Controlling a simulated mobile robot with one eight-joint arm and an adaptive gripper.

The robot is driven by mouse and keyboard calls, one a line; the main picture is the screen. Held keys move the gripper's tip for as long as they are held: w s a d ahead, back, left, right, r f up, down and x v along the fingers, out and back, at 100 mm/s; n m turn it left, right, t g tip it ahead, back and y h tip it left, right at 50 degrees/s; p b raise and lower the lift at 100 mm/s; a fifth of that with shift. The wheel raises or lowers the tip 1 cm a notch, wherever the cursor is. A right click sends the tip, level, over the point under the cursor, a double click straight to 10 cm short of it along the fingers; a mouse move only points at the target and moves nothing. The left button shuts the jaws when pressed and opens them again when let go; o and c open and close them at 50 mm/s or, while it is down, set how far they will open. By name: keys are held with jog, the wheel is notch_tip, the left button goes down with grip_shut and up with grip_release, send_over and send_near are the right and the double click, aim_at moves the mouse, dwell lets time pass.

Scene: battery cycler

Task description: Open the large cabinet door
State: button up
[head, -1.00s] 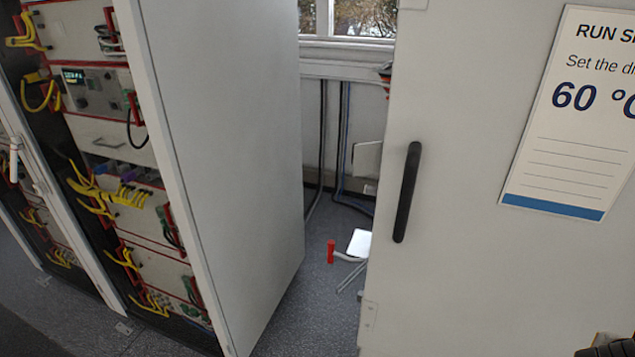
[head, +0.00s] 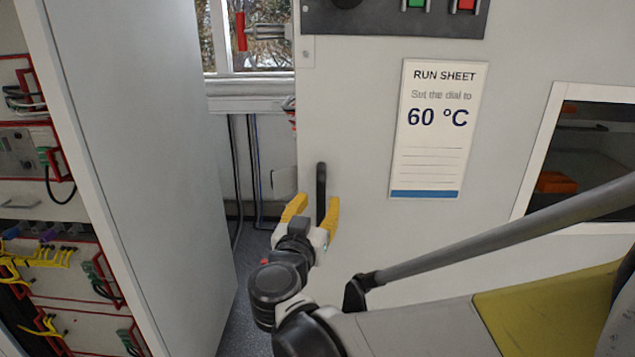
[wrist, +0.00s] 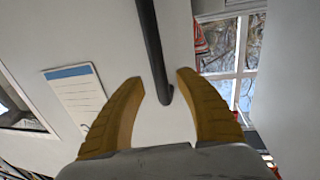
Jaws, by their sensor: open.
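The large cabinet door (head: 360,230) is a pale grey panel and looks shut. Its upright black bar handle (head: 321,185) is near the door's left edge. My gripper (head: 318,205), with yellow fingers, is open at the lower part of the handle. In the wrist view the handle (wrist: 152,45) comes down from the top, and its lower end lies between the tips of my open gripper (wrist: 160,78). The fingers are spread, with a gap on each side of the bar. The lower handle is partly hidden by my gripper in the head view.
A run sheet (head: 432,165) reading 60 °C is on the door, with a dark window (head: 580,160) to its right. A control panel (head: 385,17) is above. An open grey rack door (head: 150,180) stands at left, with a narrow floor gap (head: 245,325) between.

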aim_at(320, 199)
jog(key=shift+x, duration=1.6)
jog(key=shift+s, duration=0.1)
grip_shut()
